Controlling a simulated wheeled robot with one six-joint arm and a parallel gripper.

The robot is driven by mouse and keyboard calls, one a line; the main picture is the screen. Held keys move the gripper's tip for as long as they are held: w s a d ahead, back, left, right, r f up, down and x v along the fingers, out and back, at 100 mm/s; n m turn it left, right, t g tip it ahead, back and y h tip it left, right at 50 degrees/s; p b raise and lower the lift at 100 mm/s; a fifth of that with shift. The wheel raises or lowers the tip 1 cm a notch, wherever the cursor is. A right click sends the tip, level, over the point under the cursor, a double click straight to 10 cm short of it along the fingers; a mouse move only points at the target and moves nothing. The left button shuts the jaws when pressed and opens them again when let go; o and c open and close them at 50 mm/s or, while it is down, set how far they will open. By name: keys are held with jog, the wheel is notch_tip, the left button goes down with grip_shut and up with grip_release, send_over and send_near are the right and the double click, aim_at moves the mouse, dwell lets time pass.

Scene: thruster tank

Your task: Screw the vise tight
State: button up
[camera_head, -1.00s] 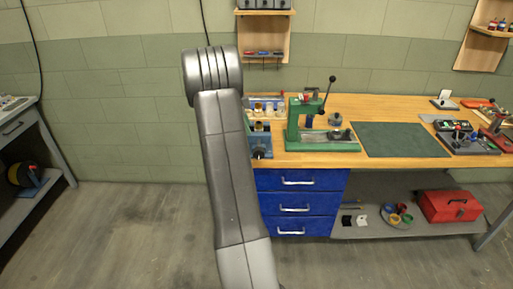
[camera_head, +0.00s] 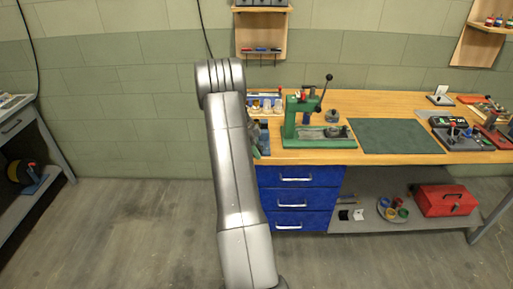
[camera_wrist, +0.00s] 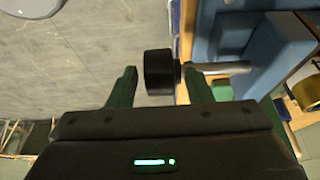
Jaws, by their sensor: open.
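The blue vise (camera_wrist: 262,48) fills the upper right of the wrist view. A metal screw (camera_wrist: 222,66) reaches left from it and ends in a black round knob (camera_wrist: 158,71). My gripper (camera_wrist: 160,77) is open, with its two green fingers on either side of the knob in the picture. I cannot tell whether either finger touches it. In the head view, only a strip of the vise (camera_head: 264,137) shows at the bench's left end. My arm hides the rest there, and the gripper is out of sight behind it.
The wooden bench (camera_head: 395,105) holds a green press (camera_head: 291,120) just right of the vise and a dark green mat (camera_head: 395,136) beyond. Blue drawers (camera_head: 297,200) stand below the bench. A red toolbox (camera_head: 445,200) sits on the lower shelf. The floor left of the bench is clear.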

jog(key=shift+f, duration=0.15)
jog(key=shift+c, duration=0.4)
jog(key=shift+w+d+f, duration=0.1)
jog(key=c, duration=0.7)
jog(key=shift+c, duration=0.2)
